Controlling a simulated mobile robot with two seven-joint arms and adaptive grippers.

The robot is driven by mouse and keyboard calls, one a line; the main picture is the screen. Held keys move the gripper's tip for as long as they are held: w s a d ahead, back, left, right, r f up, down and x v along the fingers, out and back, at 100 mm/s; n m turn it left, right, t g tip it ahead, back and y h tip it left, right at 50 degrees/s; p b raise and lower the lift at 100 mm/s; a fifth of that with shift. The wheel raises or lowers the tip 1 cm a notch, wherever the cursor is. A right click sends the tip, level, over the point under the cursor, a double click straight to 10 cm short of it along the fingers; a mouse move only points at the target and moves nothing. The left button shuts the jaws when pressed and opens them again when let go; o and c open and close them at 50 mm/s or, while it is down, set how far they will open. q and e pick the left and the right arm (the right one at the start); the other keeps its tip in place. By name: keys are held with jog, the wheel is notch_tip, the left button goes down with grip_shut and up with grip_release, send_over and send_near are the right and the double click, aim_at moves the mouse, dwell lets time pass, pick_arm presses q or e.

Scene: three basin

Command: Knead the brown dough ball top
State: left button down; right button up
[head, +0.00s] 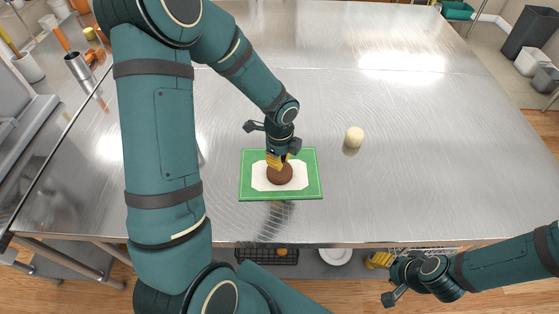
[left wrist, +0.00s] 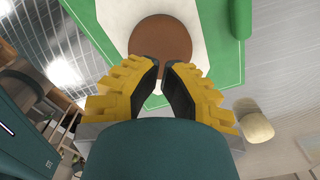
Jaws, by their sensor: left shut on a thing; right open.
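The brown dough ball (head: 280,174) sits on a white sheet (head: 302,184) on a green-edged board (head: 314,162) near the table's front edge. My left gripper (head: 277,160) comes down on the dough ball from above, its yellow fingers at the top and covering part of it. In the left wrist view, the left gripper's dark fingertips (left wrist: 166,66) are close together at the near edge of the round brown dough (left wrist: 160,42). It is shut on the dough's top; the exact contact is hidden. My right gripper (head: 379,276) is open and empty, low beyond the table's front edge.
A cream cylinder (head: 354,137) stands on the steel table (head: 430,150) right of the board; it also shows in the left wrist view (left wrist: 254,125). Containers and utensils crowd the far left. The table's right side is clear.

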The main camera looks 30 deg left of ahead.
dwell(0.3)
pick_arm(q)
jog(key=shift+r, duration=0.1)
notch_tip(320, 180, up, 6)
jog(key=p, duration=0.5)
dwell(0.4)
